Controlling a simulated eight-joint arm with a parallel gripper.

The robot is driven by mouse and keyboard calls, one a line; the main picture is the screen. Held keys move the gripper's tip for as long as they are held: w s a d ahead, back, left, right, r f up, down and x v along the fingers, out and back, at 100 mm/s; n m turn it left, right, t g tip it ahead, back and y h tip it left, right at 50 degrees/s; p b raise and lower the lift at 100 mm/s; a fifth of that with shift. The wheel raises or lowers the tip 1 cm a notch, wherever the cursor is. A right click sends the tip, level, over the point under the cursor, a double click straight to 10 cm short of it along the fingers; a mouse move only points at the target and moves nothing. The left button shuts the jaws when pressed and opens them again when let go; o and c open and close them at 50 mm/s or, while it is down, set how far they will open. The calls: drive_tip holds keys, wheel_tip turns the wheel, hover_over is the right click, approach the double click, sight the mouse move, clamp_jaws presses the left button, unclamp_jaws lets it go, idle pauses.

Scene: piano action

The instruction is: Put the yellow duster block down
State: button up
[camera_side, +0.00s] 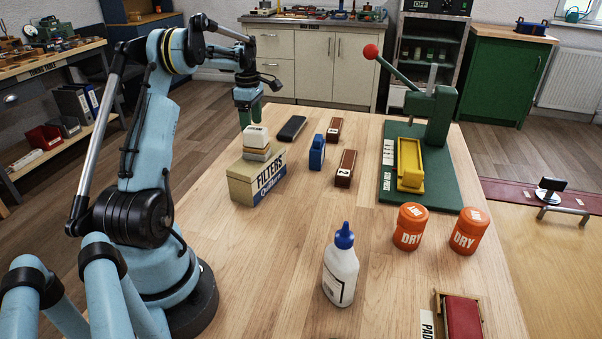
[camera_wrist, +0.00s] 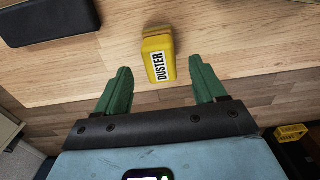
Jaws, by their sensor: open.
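The yellow duster block (camera_wrist: 157,60), with a white DUSTER label, appears to lie on the wooden tabletop in the wrist view. My gripper (camera_wrist: 160,80) is open, with one green finger to each side of the block's near end. There is a visible gap on both sides, and neither finger appears to touch it. In the side view my gripper (camera_side: 246,118) points down at the table's far left edge, behind the filters box. I cannot make out the duster block there.
The FILTERS box (camera_side: 257,183) with stacked blocks on top stands just in front of my gripper. A black block (camera_side: 292,128) lies to the right and also shows in the wrist view (camera_wrist: 45,22). A blue object (camera_side: 317,153) and dark red blocks (camera_side: 345,168) stand farther right.

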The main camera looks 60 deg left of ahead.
wheel_tip(320, 180, up, 7)
drive_tip(key=w+d+r+m+t+y, duration=0.1)
drive_tip(key=w+d+r+m, duration=0.1)
drive_tip(key=d+m, duration=0.3)
drive_tip(key=w+d+r+m, duration=0.2)
drive_tip(key=w+d, duration=0.1)
drive_tip(key=d, duration=0.4)
drive_tip(key=s+d+f+m+t, duration=0.1)
drive_tip(key=s+d+m+t, duration=0.1)
drive_tip(key=d+m, duration=0.4)
drive_tip(key=s+d+f+m+t, duration=0.2)
drive_tip(key=s+d+m, duration=0.2)
drive_tip(key=d, duration=0.9)
drive_tip(key=s+d+f+m+t+h, duration=0.1)
drive_tip(key=s+d+m+t, duration=0.1)
drive_tip(key=d+m, duration=0.7)
drive_tip(key=shift+s+d+f+m, duration=0.35)
drive_tip(key=shift+s+m, duration=0.15)
